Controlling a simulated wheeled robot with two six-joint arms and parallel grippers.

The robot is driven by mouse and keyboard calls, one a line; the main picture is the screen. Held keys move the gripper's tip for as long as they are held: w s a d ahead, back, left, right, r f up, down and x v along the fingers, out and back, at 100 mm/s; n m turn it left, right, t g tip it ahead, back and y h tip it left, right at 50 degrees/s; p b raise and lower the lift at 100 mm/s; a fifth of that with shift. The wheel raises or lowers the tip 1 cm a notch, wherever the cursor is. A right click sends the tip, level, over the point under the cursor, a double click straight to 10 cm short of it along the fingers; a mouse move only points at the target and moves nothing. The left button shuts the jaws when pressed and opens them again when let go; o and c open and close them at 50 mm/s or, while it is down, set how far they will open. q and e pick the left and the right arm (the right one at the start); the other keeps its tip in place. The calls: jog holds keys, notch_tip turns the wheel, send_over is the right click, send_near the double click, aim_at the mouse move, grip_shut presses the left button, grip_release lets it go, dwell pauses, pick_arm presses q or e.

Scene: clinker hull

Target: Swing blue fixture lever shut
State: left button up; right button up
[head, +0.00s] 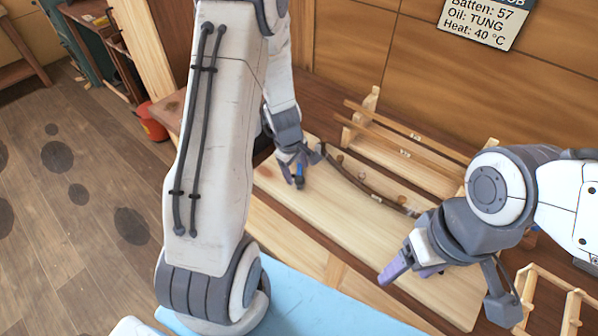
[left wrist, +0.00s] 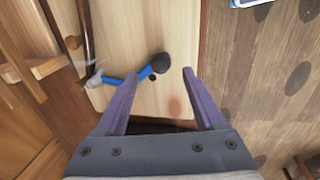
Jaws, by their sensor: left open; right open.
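The blue fixture lever (left wrist: 131,79) shows in the left wrist view, with a dark round knob (left wrist: 160,62) at its end. It sits at the end of a light wooden board (left wrist: 185,50). In the head view only a small blue part of the lever (head: 299,171) shows at my left gripper (head: 291,178). In the left wrist view my left gripper (left wrist: 161,75) is open, with the knob in line between its purple fingertips; contact cannot be told. My right gripper (head: 411,272) is open and empty above the board's right part.
A dark curved batten (head: 368,190) lies along the board. Behind it stands a wooden rack (head: 415,170) with long strips. A small wooden rack (head: 548,290) is at lower right. A light blue surface (head: 310,300) lies in front. A red container (head: 152,122) is at left.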

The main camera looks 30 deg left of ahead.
pick_arm(q)
jog(key=r, duration=0.2)
jog(key=r+p, duration=0.1)
jog(key=shift+s+a+r, duration=0.1)
jog(key=shift+s+r, duration=0.25)
